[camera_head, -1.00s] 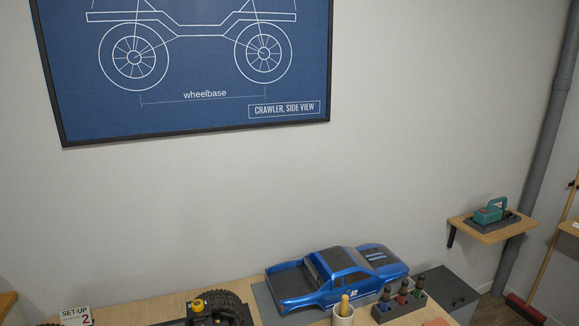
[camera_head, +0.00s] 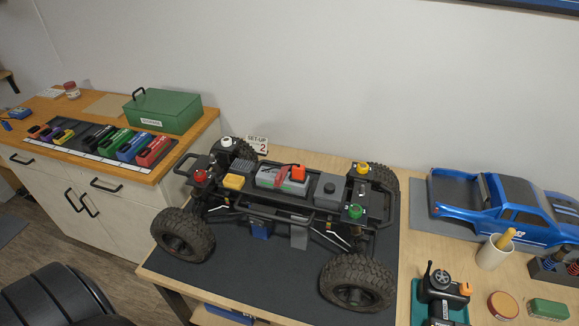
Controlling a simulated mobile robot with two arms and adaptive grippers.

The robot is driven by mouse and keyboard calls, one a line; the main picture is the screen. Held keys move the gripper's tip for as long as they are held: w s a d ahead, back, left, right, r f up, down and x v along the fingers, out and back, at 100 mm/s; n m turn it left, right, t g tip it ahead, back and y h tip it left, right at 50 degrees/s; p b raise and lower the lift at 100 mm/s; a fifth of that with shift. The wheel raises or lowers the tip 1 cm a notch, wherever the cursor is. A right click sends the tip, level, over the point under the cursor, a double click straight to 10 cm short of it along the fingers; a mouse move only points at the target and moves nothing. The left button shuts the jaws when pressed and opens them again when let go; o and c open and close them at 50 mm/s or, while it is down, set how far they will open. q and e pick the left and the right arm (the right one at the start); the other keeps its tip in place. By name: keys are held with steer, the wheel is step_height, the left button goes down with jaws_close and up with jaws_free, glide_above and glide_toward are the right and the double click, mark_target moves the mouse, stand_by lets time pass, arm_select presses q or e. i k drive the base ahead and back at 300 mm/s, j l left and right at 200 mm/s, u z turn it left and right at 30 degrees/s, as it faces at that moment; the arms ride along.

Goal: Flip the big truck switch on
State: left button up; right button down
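The big truck (camera_head: 290,215) stands on a dark mat (camera_head: 230,283) on the wooden bench, with its body shell off. Its chassis carries a yellow box (camera_head: 233,181), a grey pack (camera_head: 270,178) with an orange-red plug (camera_head: 298,172), and a dark grey box (camera_head: 331,190). White, red, yellow and green caps top its corners. I cannot tell which part is the switch or how it is set. Neither of my grippers is in view.
The blue truck body (camera_head: 500,208) lies to the right. Near it are a cup (camera_head: 494,253), a small black device (camera_head: 441,290) on a teal tray and round and green tins. A left-hand counter holds coloured packs and a green box (camera_head: 163,111). The floor shows at lower left.

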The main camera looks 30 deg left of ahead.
mark_target(258, 223)
steer(key=u, duration=1)
